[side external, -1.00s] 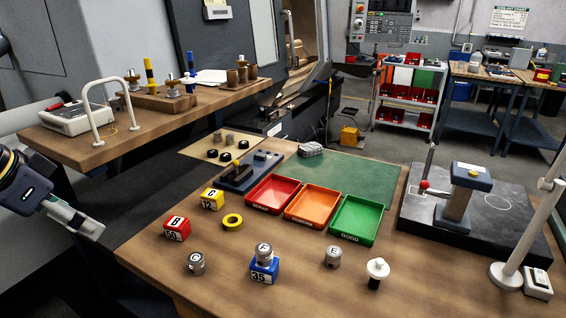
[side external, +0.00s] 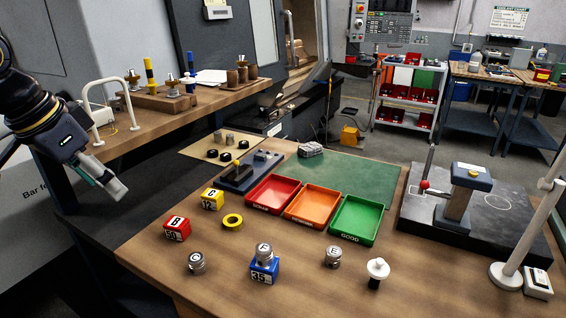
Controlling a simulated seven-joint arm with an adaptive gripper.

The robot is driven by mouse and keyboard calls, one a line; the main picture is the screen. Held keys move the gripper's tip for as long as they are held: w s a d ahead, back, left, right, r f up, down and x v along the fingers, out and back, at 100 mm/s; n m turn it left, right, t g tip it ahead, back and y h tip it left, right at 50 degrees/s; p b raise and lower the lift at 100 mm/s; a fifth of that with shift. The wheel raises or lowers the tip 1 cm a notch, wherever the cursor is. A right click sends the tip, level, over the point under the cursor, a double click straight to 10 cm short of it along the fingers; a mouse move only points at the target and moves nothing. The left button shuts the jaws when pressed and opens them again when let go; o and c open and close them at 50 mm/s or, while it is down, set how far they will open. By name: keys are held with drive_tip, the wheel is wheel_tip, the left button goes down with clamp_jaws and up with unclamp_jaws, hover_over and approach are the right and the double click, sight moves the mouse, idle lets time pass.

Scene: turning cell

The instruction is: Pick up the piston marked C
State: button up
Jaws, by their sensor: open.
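A grey metal piston (side external: 196,264) stands upright on the wooden bench at the front left; its top bears a round letter that may be C, too small to be sure. A second piston (side external: 264,252), marked F, sits on the blue block (side external: 264,272) numbered 35. A third piston (side external: 332,257), marked E, stands on the bench to the right. My gripper (side external: 115,190) is open, in the air at the left, beyond the bench's left edge and well apart from all the pistons. The space between its fingers is hard to make out.
A red block (side external: 177,229), a yellow block (side external: 212,199) marked C and a yellow ring (side external: 233,221) lie behind the front-left piston. Red (side external: 249,203), orange (side external: 290,213) and green (side external: 340,229) trays stand behind. A white-topped plug (side external: 377,272) stands right of the E piston.

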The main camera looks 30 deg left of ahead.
drive_tip(key=w+d+f+g, duration=0.2)
drive_tip(key=w, duration=0.5)
drive_tip(key=m+g, duration=0.1)
drive_tip(key=g, duration=0.1)
hover_over(196, 258)
wheel_tip(196, 258, down, 17)
drive_tip(key=shift+f, duration=0.15)
wheel_tip(196, 258, down, 6)
drive_tip(key=shift+a+r, duration=0.1)
clamp_jaws()
